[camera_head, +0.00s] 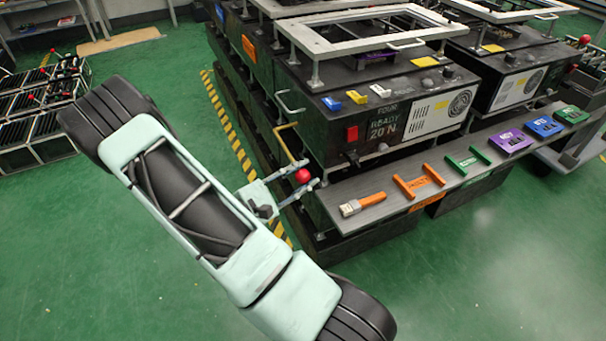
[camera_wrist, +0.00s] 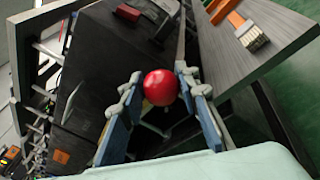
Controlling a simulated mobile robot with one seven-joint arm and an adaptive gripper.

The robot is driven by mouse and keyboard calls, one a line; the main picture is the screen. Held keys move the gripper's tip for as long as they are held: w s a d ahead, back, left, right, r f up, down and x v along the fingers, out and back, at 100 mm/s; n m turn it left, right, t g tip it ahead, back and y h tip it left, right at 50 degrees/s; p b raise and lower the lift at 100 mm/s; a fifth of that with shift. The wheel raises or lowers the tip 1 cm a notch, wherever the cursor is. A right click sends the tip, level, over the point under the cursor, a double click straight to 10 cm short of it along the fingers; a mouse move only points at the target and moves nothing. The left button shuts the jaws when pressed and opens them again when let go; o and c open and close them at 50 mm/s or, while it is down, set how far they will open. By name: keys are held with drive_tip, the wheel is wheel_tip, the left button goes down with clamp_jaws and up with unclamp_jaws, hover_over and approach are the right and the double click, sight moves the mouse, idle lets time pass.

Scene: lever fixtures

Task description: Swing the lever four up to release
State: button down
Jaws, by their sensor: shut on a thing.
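The unit labelled "FOUR READY 20 N" (camera_head: 345,112) is a black box in the middle of the head view. A red ball knob (camera_head: 302,176) sits at its near left side. A yellowish bent bar (camera_head: 287,142) shows just above the knob, and I cannot tell clearly how they join. My gripper (camera_head: 300,174) has its two fingers on either side of the knob. In the wrist view my gripper (camera_wrist: 160,80) is shut on the red knob (camera_wrist: 160,88), which sits between the fingertips. The lever's shaft is mostly hidden there.
A grey shelf (camera_head: 365,211) along the box's front holds a brush (camera_head: 362,204), an orange handle piece (camera_head: 419,181) and other coloured pieces. A red switch (camera_head: 352,133) is on the box front. Yellow-black floor tape (camera_head: 228,128) runs left of the units. Green floor is open in front.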

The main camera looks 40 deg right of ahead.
sight(293, 160)
drive_tip(key=r+n+p, duration=0.1)
drive_tip(key=r+p, duration=0.2)
drive_tip(key=w+r+n+p, duration=0.1)
drive_tip(key=r+p, duration=0.1)
drive_tip(key=p, duration=0.1)
drive_tip(key=r+n+y+p, duration=0.1)
drive_tip(key=r+n+p, duration=0.1)
drive_tip(key=r+p, duration=0.1)
drive_tip(key=shift+w+d+r+g+p, duration=0.15)
drive_tip(key=shift+r+g+p, duration=0.15)
drive_tip(key=shift+p, duration=0.2)
drive_tip(key=w+d+r+n+g+y+p, duration=0.1)
drive_tip(key=w+r+n+p, duration=0.4)
drive_tip(key=p, duration=0.4)
drive_tip(key=shift+w+r, duration=0.45)
drive_tip(key=shift+r, duration=0.75)
drive_tip(key=shift+d, duration=0.1)
drive_tip(key=c, duration=1.5)
unclamp_jaws()
drive_tip(key=shift+w, duration=0.1)
drive_tip(key=shift+o, duration=0.2)
drive_tip(key=shift+d, duration=0.1)
drive_tip(key=a+r, duration=0.2)
drive_tip(key=a, duration=0.9)
drive_tip(key=shift+w+a+r, duration=0.35)
drive_tip(key=shift+w+a, duration=0.05)
drive_tip(key=shift+w, duration=0.05)
